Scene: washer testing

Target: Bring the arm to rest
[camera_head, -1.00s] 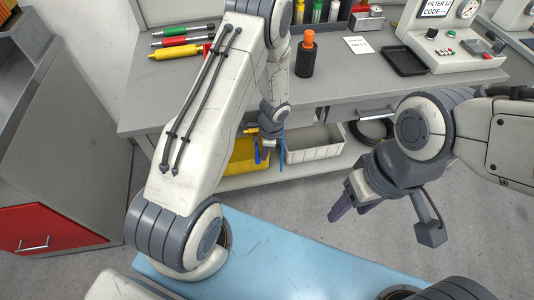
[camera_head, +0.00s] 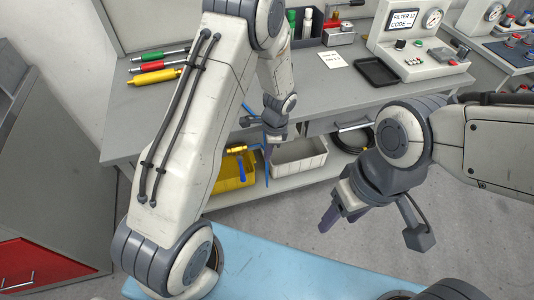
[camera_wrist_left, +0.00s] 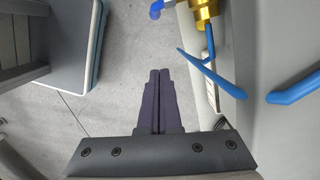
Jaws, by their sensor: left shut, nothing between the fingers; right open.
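My left arm crosses the head view from lower left to the top, and its forearm hangs down in front of the workbench. My left gripper (camera_head: 268,152) points down at the bench's front, above the lower shelf. In the left wrist view, its dark fingers (camera_wrist_left: 158,78) are closed together with nothing between them, over the grey floor. My right gripper (camera_head: 340,217) is at the right, pointing down and left. Its fingers are apart and empty, over the floor between the bench and the blue surface.
A blue-handled brass valve (camera_wrist_left: 205,12) is close to my left gripper.

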